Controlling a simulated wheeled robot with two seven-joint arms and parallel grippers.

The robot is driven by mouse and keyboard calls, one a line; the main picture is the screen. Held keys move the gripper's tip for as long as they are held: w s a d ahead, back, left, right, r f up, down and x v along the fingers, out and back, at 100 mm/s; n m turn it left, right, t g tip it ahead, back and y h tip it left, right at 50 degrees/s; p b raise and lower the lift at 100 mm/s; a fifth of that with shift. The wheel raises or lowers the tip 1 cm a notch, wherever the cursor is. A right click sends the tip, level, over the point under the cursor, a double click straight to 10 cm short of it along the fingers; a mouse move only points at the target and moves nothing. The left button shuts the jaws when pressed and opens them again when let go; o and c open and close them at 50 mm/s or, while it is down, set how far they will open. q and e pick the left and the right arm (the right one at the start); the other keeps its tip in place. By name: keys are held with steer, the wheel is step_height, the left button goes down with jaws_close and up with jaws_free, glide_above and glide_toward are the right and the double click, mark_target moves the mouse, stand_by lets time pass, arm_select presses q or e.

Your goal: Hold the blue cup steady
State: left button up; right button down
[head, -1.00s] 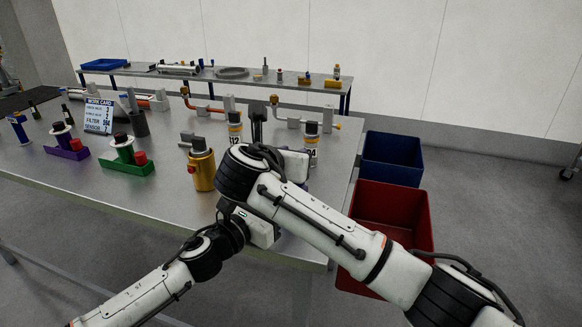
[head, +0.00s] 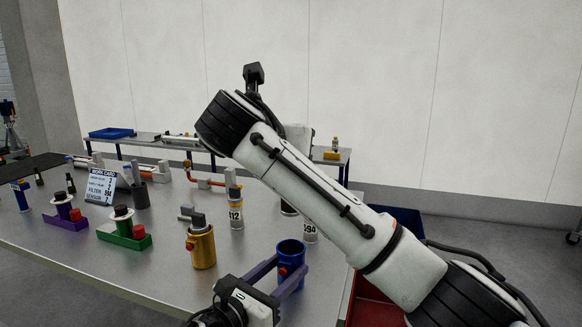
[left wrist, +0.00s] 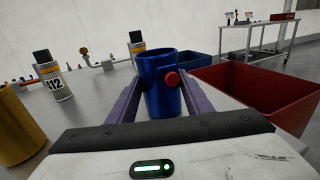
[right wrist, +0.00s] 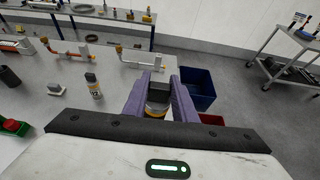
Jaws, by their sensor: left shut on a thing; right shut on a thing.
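The blue cup (head: 290,249) stands upright near the table's right front corner, with a red knob on its side. My left gripper (left wrist: 160,88) is shut around the cup, one purple finger on each side; the cup also shows in the left wrist view (left wrist: 158,68). In the head view its opening looks dark, and I see nothing standing out of it. My right arm is raised above the table. My right gripper (right wrist: 156,90) is shut on a dark-topped part with an amber band (right wrist: 156,107); the arm hides this gripper in the head view.
A gold cup (head: 201,250) with a grey block on top stands left of the blue cup. Green (head: 125,240) and purple (head: 66,222) holders are further left. A red bin (left wrist: 256,92) lies beyond the table edge.

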arm_select(q)
steer(key=o, duration=1.3)
